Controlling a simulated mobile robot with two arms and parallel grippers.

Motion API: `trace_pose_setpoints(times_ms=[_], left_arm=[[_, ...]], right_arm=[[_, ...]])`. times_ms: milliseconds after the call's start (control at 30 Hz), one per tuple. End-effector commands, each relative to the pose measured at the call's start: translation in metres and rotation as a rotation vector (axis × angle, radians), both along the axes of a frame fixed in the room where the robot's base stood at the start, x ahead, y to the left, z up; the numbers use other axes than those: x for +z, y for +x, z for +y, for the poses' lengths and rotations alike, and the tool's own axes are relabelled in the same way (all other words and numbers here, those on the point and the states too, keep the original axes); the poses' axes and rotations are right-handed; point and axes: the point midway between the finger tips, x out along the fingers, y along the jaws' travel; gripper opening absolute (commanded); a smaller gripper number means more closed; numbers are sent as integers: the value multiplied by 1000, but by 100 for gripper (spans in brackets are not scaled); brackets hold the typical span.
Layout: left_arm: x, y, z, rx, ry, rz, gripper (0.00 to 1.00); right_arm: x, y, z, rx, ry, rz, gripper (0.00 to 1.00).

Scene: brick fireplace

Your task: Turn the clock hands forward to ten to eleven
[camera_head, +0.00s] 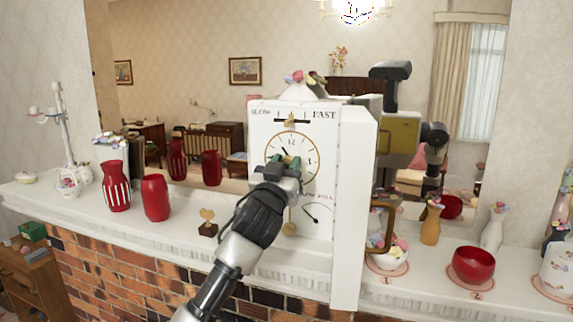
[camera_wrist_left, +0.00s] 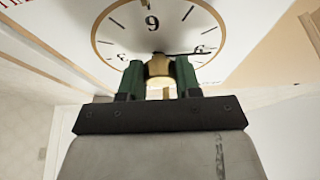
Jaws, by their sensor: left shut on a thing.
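The tall white clock (camera_head: 350,200) stands on the mantel, its round dial (camera_head: 311,142) edged in gold. My left gripper (camera_head: 284,163) covers the lower left and centre of the dial. In the left wrist view the gripper (camera_wrist_left: 158,78) has its green fingers shut on a brass knob (camera_wrist_left: 159,67) at the dial's centre. The dial (camera_wrist_left: 177,20) appears upside down there, and a long thin dark hand (camera_wrist_left: 185,53) points right, close to the upside-down 9. In the head view a short dark hand (camera_head: 285,151) points up left, between 10 and 11. My right gripper is not visible.
Left of the clock on the mantel stand a heart ornament (camera_head: 207,223) and red vases (camera_head: 156,198). A large mirror behind reflects the room.

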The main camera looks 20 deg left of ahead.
Motion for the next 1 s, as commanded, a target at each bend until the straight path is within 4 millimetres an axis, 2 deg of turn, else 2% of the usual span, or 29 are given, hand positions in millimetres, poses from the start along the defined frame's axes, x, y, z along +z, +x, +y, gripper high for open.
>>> trace_pose_setpoints(times_ms=[600,1000], left_arm=[[3,0,1,0,383,-13,10],[1,0,1,-1,460,-15,10]], right_arm=[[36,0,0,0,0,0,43],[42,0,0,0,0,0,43]])
